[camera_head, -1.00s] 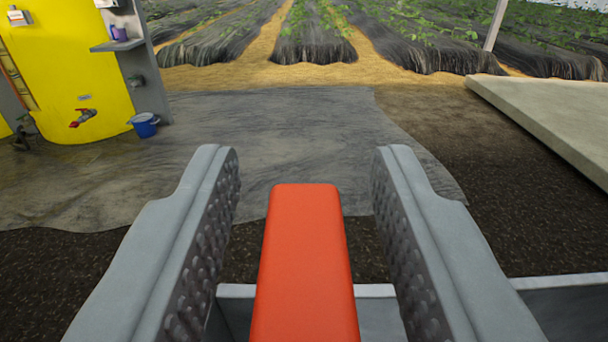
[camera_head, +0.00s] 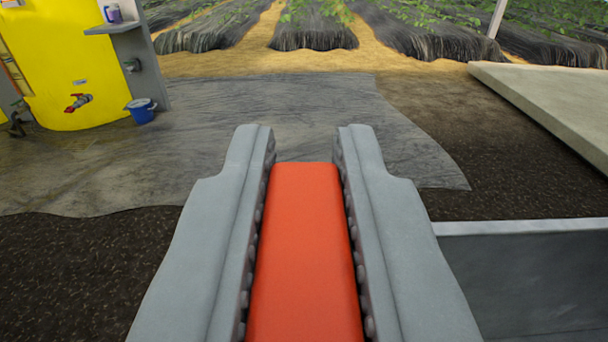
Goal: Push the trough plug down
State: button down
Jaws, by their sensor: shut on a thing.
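A long red-orange bar (camera_head: 305,255) with a rounded end lies between the fingers of my gripper (camera_head: 305,165) in the head camera view. Both grey fingers are closed against its sides. I take this bar to be the handle of the trough plug; its lower part and any plug below it are hidden. A grey trough wall (camera_head: 520,227) shows at the lower right, beside and behind my right finger. The rest of the trough is hidden by my gripper or out of frame.
A yellow tank (camera_head: 75,55) with a red-handled tap (camera_head: 78,102) stands at the upper left, with a blue bucket (camera_head: 141,111) near it. A dark ground sheet (camera_head: 250,110) and bare soil lie ahead. A concrete slab (camera_head: 550,100) is at right.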

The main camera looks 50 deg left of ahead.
jog(key=c, duration=1.4)
grip_release()
jog(key=shift+o, duration=0.2)
jog(key=v, duration=1.7)
jog(key=shift+s+d+f, duration=0.1)
jog(key=shift+s+d, duration=0.05)
